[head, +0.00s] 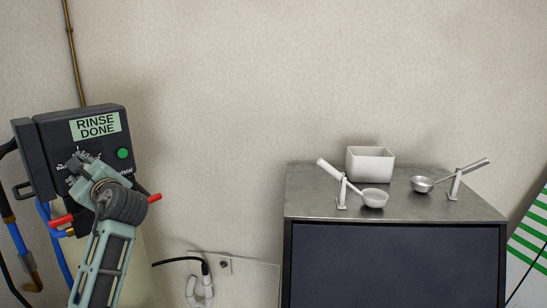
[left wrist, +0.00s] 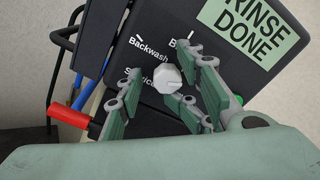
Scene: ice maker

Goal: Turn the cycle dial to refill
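The control box (head: 58,130) hangs at the left in the head view, with a green display reading "RINSE DONE" (head: 96,126). In the left wrist view, the pale faceted cycle dial (left wrist: 167,77) sits on the black panel, with "Backwash" and "Service" labels at its left. Another label above it is mostly covered, and no "refill" label can be read. My left gripper (head: 80,160) is in front of the panel and hides the dial in the head view. Its fingers are spread on either side of the dial, with visible gaps. My right gripper is not in view.
A green button (head: 123,153) is on the box's right side. Red-handled valves (head: 61,221) and blue hoses (head: 44,210) are below and left. At the right, a metal-topped cabinet (head: 300,204) holds a white bin (head: 370,164) and two scoops (head: 375,198) (head: 422,184).

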